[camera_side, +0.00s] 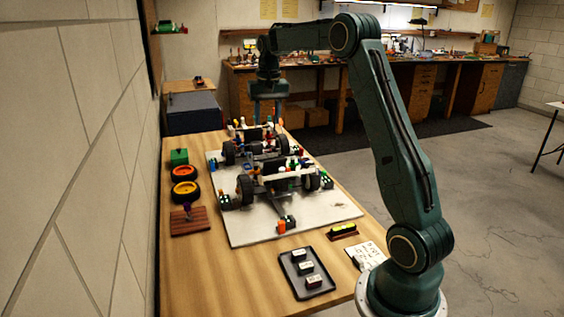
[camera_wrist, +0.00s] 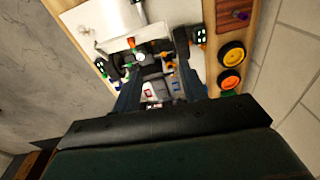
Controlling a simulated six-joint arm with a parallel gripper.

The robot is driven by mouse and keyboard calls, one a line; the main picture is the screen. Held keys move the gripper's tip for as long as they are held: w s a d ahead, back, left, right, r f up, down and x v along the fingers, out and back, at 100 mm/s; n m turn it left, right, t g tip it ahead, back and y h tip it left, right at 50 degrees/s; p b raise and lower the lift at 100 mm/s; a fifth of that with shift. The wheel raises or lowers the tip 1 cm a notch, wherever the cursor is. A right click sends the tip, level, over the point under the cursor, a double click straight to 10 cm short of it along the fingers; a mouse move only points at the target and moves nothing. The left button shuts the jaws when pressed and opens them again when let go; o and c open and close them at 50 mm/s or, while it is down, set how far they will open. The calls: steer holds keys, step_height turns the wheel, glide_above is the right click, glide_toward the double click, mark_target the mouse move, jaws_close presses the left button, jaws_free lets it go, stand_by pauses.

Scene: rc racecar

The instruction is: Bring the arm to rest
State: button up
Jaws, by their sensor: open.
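My arm is green and rises from the right front, reaching back over the table. My gripper (camera_side: 268,100) hangs pointing down above the far end of the racecar chassis (camera_side: 272,180), apart from it. In the wrist view my gripper (camera_wrist: 158,62) shows two dark fingers spread apart, open and empty, with car parts seen between and below them. The chassis has black wheels and stands on a pale board (camera_side: 330,212). The gripper fingertips are small in the side view, so their exact height above the car cannot be told.
A wall stands close on the left.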

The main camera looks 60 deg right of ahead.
steer(key=s+a+r+n+t, duration=0.15)
steer(key=s+a+r, duration=0.3)
steer(key=a, duration=0.45)
steer(key=s+a+r+n+t, duration=0.1)
steer(key=s+a+r+n, duration=0.3)
steer(key=a, duration=0.6)
steer(key=s+a+f+n+t, duration=0.1)
steer(key=s+a+f+n, duration=0.1)
steer(key=s+a, duration=0.3)
steer(key=s+a+f+n+t, duration=0.1)
steer(key=s+a+f, duration=0.3)
steer(key=s, duration=0.9)
steer(key=shift+a+f+n+y, duration=0.3)
steer(key=shift+a+n, duration=0.35)
steer(key=shift+a, duration=0.45)
